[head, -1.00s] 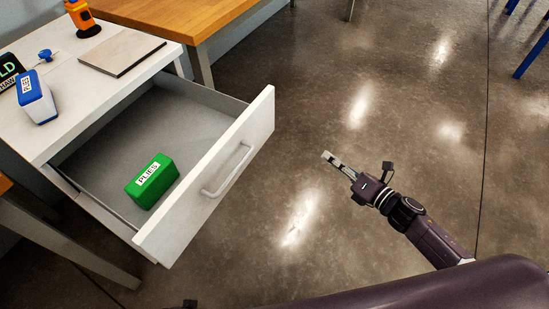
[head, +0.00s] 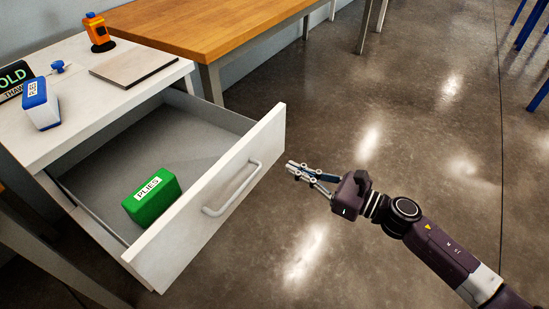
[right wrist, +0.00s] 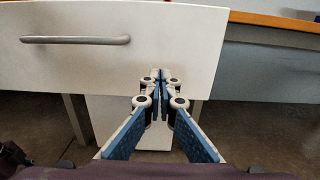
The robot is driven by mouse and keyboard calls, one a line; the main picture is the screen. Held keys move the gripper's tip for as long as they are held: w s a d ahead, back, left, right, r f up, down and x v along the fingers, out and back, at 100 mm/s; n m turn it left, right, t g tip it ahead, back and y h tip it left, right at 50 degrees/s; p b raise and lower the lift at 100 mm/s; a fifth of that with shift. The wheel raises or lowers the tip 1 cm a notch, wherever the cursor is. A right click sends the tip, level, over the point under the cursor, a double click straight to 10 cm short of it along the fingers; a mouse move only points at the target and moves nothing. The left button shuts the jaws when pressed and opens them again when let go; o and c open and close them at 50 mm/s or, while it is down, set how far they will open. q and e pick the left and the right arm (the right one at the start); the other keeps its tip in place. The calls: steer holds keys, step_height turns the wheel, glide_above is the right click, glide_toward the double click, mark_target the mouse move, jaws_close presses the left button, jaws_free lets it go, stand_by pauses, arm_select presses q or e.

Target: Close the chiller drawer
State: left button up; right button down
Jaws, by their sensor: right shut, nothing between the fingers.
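The chiller drawer (head: 255,152) is pulled far out of its white cabinet, with a grey bar handle (head: 233,190) on its front. A green box labelled "PLIES" (head: 152,199) lies inside, near the front panel. My right gripper (head: 291,168) is shut and empty, in front of the drawer front, to the right of the handle in the head view. A gap appears between its fingertips and the panel. In the right wrist view, the shut fingers (right wrist: 161,76) point at the drawer front (right wrist: 175,50), and the handle (right wrist: 75,40) is up and to the left. My left gripper is not in view.
On the cabinet top (head: 85,103) are a blue and white box (head: 40,105), a black sign, a small blue item and a grey flat panel (head: 134,65). An orange device (head: 97,30) stands at the back. A wooden table (head: 215,30) adjoins behind.

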mark_target(264, 155)
steer(key=x, duration=0.6)
steer(key=shift+w+a+p, duration=0.15)
steer(key=shift+p, duration=0.15)
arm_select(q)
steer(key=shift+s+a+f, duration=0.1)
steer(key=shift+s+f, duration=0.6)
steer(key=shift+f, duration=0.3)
